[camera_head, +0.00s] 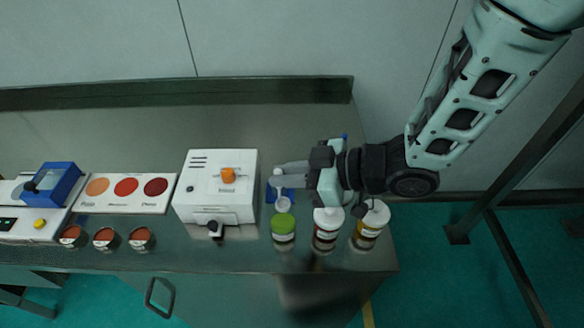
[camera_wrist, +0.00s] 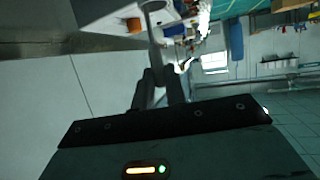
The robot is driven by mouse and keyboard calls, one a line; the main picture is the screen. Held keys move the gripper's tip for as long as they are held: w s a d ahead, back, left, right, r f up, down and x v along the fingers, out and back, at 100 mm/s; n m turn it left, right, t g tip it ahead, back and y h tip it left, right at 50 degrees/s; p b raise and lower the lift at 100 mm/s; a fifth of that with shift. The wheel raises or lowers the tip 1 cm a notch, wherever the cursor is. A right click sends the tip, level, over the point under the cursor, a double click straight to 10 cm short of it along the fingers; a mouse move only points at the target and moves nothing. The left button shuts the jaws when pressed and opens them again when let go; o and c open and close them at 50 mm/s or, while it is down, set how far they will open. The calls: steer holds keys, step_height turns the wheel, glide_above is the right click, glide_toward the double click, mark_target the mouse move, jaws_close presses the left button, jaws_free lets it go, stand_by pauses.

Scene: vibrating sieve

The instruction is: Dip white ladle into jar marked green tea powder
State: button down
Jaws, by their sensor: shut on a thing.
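My gripper (camera_head: 287,169) reaches in from the right and is shut on the upper handle of the white ladle (camera_head: 283,205). The ladle hangs with its handle roughly upright and its bowl low, just behind the jar with the green top (camera_head: 283,228) in the picture. I cannot tell whether the bowl touches that jar or is over it. The green top could be powder or a lid; its label is too small to read. In the wrist view, my fingers (camera_wrist: 160,88) close on a pale handle, partly hidden.
A red-labelled jar (camera_head: 327,232) and a yellow-labelled jar (camera_head: 371,226) stand to the right, close to my gripper. A white machine with an orange knob (camera_head: 215,187) is at left. A blue holder (camera_head: 271,195) sits behind the ladle. The table's back is clear.

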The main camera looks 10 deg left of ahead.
mark_target(287, 199)
steer(key=shift+f+b, duration=2.55)
steer(key=shift+f, duration=0.85)
steer(key=shift+r, duration=0.1)
steer(key=shift+r+p, duration=2.95)
steer(key=shift+r, duration=0.85)
